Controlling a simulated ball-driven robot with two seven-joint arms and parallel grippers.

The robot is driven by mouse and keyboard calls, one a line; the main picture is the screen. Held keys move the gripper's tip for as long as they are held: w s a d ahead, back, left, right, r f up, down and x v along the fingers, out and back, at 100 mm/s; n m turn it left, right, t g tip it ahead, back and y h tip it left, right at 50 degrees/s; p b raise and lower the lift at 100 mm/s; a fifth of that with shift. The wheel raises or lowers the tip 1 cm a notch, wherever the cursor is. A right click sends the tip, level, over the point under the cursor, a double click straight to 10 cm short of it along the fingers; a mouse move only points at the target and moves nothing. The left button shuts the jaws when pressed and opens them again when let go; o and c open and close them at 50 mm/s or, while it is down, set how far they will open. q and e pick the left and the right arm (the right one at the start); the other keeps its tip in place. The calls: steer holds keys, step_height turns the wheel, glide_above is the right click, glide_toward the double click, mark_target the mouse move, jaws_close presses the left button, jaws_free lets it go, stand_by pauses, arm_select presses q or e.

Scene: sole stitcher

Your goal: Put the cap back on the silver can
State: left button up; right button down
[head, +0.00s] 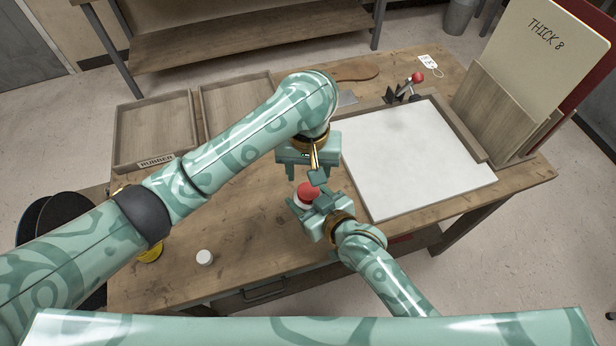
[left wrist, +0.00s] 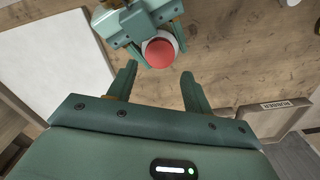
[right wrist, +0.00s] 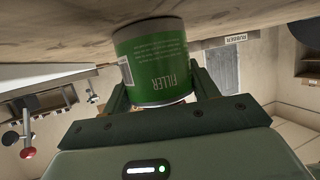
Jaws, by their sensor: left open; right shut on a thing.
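A can with a green FILLER label (right wrist: 158,62) stands between the fingers of my right gripper (right wrist: 158,80), which is shut on it. The can has grey metal rims, and its base is at or close to the tabletop. Its round red top (head: 308,191) faces up and also shows in the left wrist view (left wrist: 160,52); I cannot tell whether it is a cap. My left gripper (head: 305,175) is open and empty just above the red top. A small white round piece (head: 204,257) lies apart on the table at front left. No separate silver can is clear.
A yellow object (head: 151,253) is partly hidden by my left arm. Wooden trays (head: 155,128) lie at back left. A white board (head: 410,155) in a wooden frame fills the right. A red-knobbed lever (head: 417,77) stands behind it. The front middle is clear.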

mark_target(308, 191)
arm_select(q)
step_height(308, 191, down, 6)
steer(key=shift+r, duration=0.1)
stand_by(0.4)
steer(key=c, duration=0.8)
steer(key=o, duration=1.1)
steer(key=shift+c, duration=0.2)
steer(key=shift+r, duration=2.25)
steer(key=o, duration=0.6)
steer(key=shift+c, duration=0.2)
